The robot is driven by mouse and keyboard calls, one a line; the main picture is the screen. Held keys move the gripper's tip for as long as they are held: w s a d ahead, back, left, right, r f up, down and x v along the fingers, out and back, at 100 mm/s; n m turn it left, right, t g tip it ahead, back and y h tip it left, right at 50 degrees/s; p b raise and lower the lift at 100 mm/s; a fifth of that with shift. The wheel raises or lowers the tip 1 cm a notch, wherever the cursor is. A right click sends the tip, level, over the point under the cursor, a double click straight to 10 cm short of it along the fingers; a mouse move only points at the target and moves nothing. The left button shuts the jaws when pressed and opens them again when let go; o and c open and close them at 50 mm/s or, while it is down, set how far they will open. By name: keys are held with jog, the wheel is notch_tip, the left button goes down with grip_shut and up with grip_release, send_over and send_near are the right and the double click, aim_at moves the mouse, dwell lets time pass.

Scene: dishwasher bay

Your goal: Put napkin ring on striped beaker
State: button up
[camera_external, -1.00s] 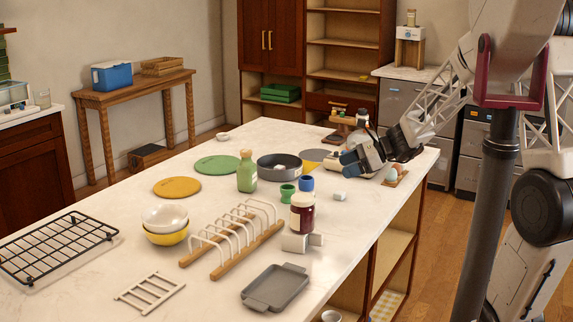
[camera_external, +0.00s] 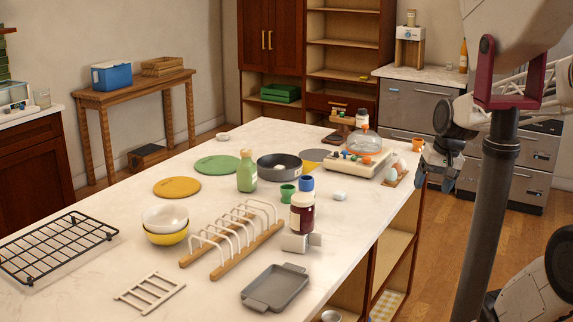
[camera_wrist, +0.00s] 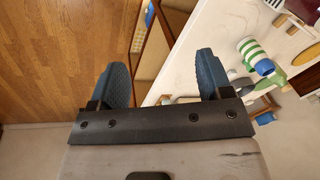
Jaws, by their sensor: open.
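In the wrist view, a green-and-white striped cylinder (camera_wrist: 251,52), which looks like the striped beaker, is on the pale countertop to the right of my gripper. A blue round end (camera_wrist: 265,67) shows at its lower right. I cannot match it surely to a thing in the external view. My gripper (camera_wrist: 160,75) has its two blue fingers wide apart with nothing between them. In the external view my gripper (camera_external: 440,165) is beside the counter's right edge, near an orange cup-like ring (camera_external: 417,145), possibly the napkin ring. I cannot tell whether they touch.
The countertop (camera_external: 125,215) holds a toast rack (camera_external: 235,240), a grey tray (camera_external: 274,288), a jar (camera_external: 302,213), a pan (camera_external: 279,168) and a green bottle (camera_external: 246,172). Small green (camera_external: 288,194) and blue (camera_external: 306,184) cups stand mid-counter. An egg board (camera_external: 397,176) is near the right edge. Open floor lies right.

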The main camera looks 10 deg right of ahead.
jog(key=s+d, duration=0.1)
jog(key=s+d+n+h, duration=0.2)
jog(key=shift+r+t, duration=0.3)
